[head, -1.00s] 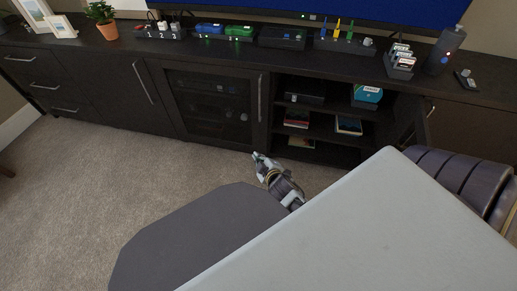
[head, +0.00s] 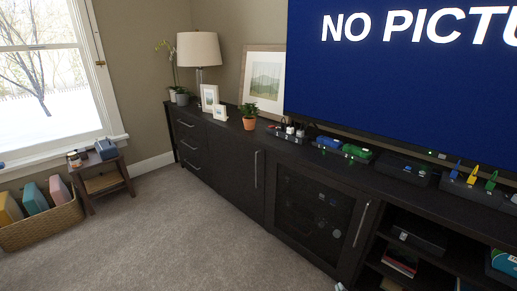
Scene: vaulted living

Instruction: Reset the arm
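The task names only my arm. A small pale tip (head: 340,287) shows at the bottom edge of the head view, just below the lower right corner of the glass cabinet door. It looks like the end of my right gripper, but almost all of it is cut off, so its opening and anything in it are hidden. My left gripper is out of view.
A long dark cabinet (head: 235,165) runs along the wall, with open shelves at lower right. Its top holds a lamp (head: 198,50), a potted plant (head: 249,122) and several devices. A small side table (head: 104,183) and a basket (head: 45,226) stand left. The carpet (head: 170,235) is clear.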

